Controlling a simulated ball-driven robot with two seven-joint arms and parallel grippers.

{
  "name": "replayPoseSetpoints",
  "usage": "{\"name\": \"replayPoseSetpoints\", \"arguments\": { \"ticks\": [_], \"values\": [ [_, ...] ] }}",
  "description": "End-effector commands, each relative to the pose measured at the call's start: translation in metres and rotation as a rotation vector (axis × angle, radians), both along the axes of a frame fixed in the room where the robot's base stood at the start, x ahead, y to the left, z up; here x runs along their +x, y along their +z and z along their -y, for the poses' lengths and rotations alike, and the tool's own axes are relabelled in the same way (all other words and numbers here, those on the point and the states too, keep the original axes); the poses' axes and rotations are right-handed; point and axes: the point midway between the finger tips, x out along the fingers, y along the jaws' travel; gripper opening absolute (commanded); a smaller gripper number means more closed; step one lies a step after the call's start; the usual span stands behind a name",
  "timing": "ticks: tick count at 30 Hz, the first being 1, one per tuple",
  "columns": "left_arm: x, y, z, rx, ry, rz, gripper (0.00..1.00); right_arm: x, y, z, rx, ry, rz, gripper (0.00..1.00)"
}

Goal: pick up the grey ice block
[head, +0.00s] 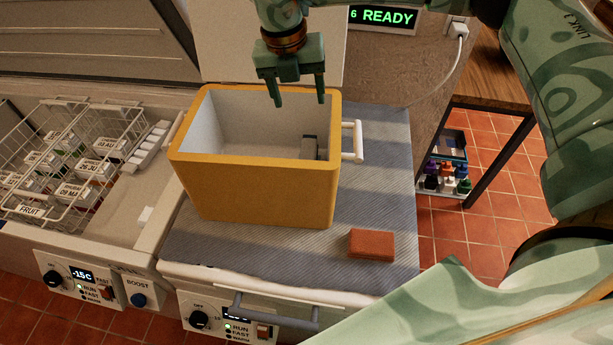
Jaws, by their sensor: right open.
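A small grey block (310,148), which looks like the grey ice block, is inside the yellow cooler box (255,192), near its right inner wall. The front rim hides its lower part. My right gripper (299,101) is open and empty, its fingers pointing down over the box's opening. In the picture it is above the grey block, with a gap between them. My left gripper is out of view.
A red-brown block (371,244) lies on the grey striped mat (385,180). Wire baskets (72,170) of labelled packs are in the freezer at left. A sign reads READY.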

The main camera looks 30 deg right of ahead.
Motion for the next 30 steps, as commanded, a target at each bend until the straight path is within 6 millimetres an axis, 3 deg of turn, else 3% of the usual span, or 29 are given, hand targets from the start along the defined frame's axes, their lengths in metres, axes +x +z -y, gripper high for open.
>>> {"name": "replayPoseSetpoints", "arguments": {
  "ticks": [1,7,16,26,30],
  "values": [
    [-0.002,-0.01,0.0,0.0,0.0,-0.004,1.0,0.001,-0.011,0.0,0.001,0.0,-0.003,0.64],
    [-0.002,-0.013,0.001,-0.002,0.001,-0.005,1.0,0.001,-0.035,0.003,0.001,0.0,-0.008,0.64],
    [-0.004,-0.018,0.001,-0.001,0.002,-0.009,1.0,0.002,-0.104,0.015,0.0,-0.001,-0.007,0.64],
    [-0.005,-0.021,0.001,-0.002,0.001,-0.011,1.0,0.004,-0.132,0.017,0.0,0.0,-0.005,0.64],
    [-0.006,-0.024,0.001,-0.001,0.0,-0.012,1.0,0.006,-0.155,0.016,0.0,0.0,-0.007,0.64]
  ]
}}
